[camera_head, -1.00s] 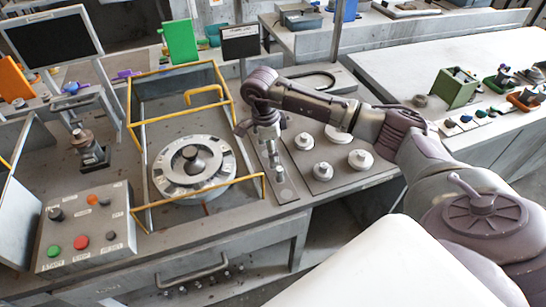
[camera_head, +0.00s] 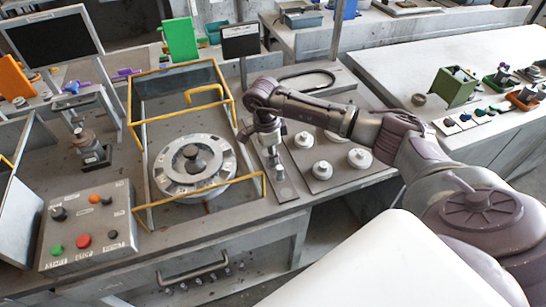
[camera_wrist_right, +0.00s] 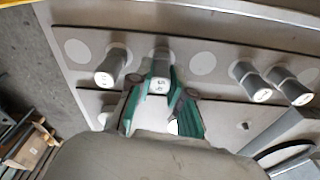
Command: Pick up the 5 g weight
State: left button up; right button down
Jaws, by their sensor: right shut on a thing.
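The 5 g weight (camera_wrist_right: 160,80) is a small grey cylinder with a pale marked end face, in the right wrist view. My right gripper (camera_wrist_right: 160,100), with green finger pads, is shut on it, one finger on each side. The weight is at the row on the grey strip plate; I cannot tell whether it touches the plate. In the head view the right gripper (camera_head: 270,143) points down over the narrow strip (camera_head: 286,192), and the held weight is hard to make out. My left gripper is not in view.
Other small weights stand on the strip, one (camera_wrist_right: 110,66) left of the held one and two (camera_wrist_right: 250,81) to its right. Larger round weights (camera_head: 322,170) stand close to the right. A yellow-framed enclosure (camera_head: 264,186) with a round dial is on the left.

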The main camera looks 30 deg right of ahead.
jog(key=shift+r, duration=0.1)
notch_tip(320, 180, up, 4)
jog(key=shift+f+b, duration=0.1)
jog(key=shift+b, duration=0.95)
jog(key=s+d+r, duration=0.7)
jog(key=s+r, duration=0.2)
jog(key=r, duration=0.3)
jog(key=shift+s, duration=0.2)
